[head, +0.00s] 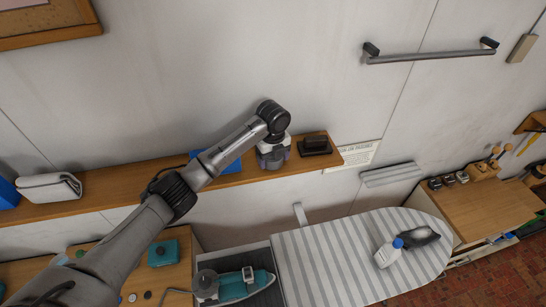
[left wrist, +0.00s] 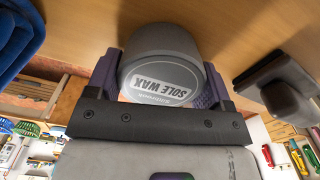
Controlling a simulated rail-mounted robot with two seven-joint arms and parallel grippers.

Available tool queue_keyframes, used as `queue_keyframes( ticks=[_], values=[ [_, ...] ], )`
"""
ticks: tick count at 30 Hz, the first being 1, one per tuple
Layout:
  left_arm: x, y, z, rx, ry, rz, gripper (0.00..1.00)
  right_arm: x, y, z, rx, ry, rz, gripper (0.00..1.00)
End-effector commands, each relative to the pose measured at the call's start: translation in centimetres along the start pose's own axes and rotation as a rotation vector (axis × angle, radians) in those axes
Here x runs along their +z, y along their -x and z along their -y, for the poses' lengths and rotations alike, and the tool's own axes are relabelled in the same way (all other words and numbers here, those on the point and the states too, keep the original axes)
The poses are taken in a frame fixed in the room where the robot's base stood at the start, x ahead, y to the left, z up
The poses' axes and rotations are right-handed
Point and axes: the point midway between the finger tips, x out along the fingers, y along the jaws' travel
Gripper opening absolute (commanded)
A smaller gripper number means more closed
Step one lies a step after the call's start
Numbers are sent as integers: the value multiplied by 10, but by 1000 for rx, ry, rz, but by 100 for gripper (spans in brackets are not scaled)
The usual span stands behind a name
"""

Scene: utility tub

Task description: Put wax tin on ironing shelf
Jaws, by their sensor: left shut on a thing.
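The wax tin (left wrist: 158,72) is a round grey tin with a pale "SOLE WAX" label, seen in the left wrist view. My left gripper (head: 272,160) has its purple fingers shut on either side of it. In the head view the gripper is at the wooden wall shelf (head: 112,189), between a blue folded thing and a dark block; the tin is mostly hidden there by my wrist. In the left wrist view the shelf wood lies close behind the tin; I cannot tell whether they touch. My right gripper is out of view.
On the shelf, a dark block (head: 315,146) stands right of the gripper and a blue folded thing (head: 217,160) left of it. A white folded item (head: 49,187) lies farther left.

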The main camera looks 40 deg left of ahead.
Motion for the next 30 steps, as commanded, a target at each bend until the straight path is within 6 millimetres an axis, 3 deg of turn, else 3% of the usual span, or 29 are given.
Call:
queue_keyframes(
  ticks=[3, 4, 12, 22, 30],
  values=[
    [0, -2, 0, 0, 0, 0, 49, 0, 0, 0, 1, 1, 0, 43],
    [0, -3, 0, 0, 0, 0, 75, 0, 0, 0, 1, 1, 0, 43],
    [0, -2, 0, 0, 0, 0, 100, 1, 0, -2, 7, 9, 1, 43],
    [0, 4, 0, -1, 0, 1, 100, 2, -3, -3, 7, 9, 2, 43],
    [1, 48, 1, -6, 0, 3, 100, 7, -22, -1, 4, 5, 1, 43]
  ],
)
